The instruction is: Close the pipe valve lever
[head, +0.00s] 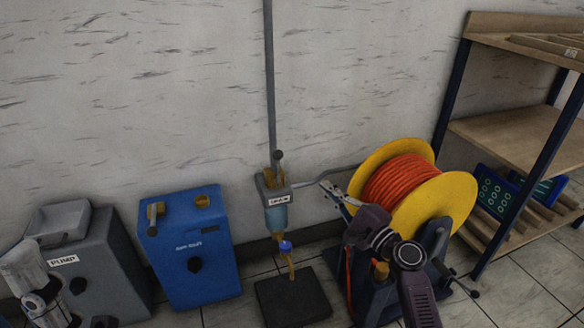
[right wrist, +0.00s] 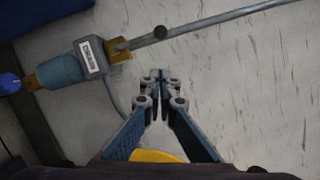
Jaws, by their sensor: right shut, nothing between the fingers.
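The pipe valve (head: 274,183) sits on the vertical pipe against the wall, with a labelled block over a blue-grey body. Its lever, topped by a dark knob (head: 278,155), points up along the pipe. In the right wrist view, the valve block (right wrist: 92,58) is at upper left and the lever knob (right wrist: 160,32) lies in front of the pipe, beyond the fingertips. My right gripper (head: 326,186) is shut and empty, to the right of the valve and lower than the knob, apart from the lever. It also shows in the right wrist view (right wrist: 160,78).
A yellow reel (head: 452,200) with orange hose (head: 400,181) stands close by my right arm. A blue box (head: 187,250) and a grey pump box (head: 118,262) stand left of the valve. A dark floor block (head: 292,300) lies below it. A shelf (head: 510,140) is at right.

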